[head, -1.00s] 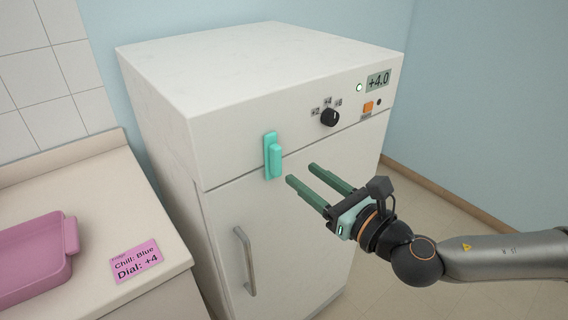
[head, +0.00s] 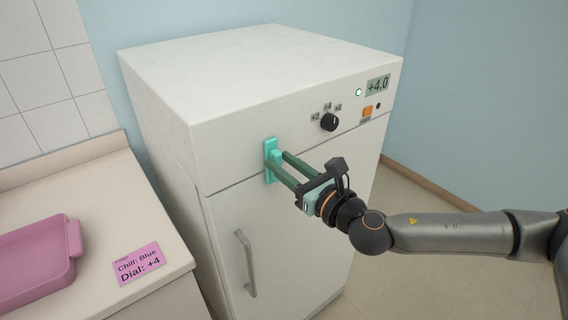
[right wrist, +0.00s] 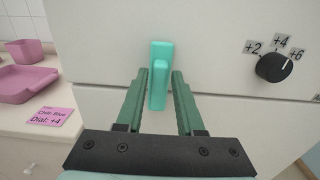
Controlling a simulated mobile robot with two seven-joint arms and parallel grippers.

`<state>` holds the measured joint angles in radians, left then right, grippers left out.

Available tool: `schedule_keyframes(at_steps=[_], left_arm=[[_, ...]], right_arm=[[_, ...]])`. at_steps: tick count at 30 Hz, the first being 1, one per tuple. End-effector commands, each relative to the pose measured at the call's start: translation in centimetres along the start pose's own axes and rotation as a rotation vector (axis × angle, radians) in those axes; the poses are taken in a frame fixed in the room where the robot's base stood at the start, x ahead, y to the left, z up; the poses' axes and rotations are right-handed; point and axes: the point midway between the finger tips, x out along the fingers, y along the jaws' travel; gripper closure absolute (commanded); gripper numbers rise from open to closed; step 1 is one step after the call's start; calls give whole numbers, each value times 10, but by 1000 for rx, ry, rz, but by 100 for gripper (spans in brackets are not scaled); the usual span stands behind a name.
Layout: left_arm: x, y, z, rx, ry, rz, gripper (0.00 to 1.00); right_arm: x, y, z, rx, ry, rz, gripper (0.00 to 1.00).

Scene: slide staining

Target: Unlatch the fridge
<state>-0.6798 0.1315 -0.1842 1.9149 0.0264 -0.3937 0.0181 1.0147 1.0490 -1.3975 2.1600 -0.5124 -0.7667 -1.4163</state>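The white fridge (head: 225,140) stands with its door shut. Its teal latch (head: 270,147) is upright across the seam between the top panel and the door. The latch (right wrist: 159,75) also shows in the right wrist view, with its raised lever between my fingers. My right gripper (head: 276,160) is open, one green finger on each side of the lever. In the right wrist view, small gaps show between the right gripper's fingers (right wrist: 160,80) and the lever. The grey door handle (head: 245,262) is lower on the door. My left gripper is not in view.
The fridge panel has a black dial (head: 329,122), an orange button (head: 367,112) and a display (head: 378,86) reading +4.0. A counter (head: 95,190) at left bears a pink tray (head: 35,268) and a pink note (head: 139,263). Floor is clear at right.

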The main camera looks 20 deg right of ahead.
Motion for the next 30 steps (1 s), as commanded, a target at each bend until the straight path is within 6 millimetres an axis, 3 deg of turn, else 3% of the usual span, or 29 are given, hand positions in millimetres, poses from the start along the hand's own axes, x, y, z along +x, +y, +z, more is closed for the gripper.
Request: schedule_keyframes(at_steps=[1, 9, 30], left_arm=[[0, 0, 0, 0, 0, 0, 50], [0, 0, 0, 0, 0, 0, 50], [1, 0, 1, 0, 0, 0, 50]], right_arm=[[0, 0, 0, 0, 0, 0, 70], [0, 0, 0, 0, 0, -1, 100], [0, -2, -1, 84, 1, -2, 100]])
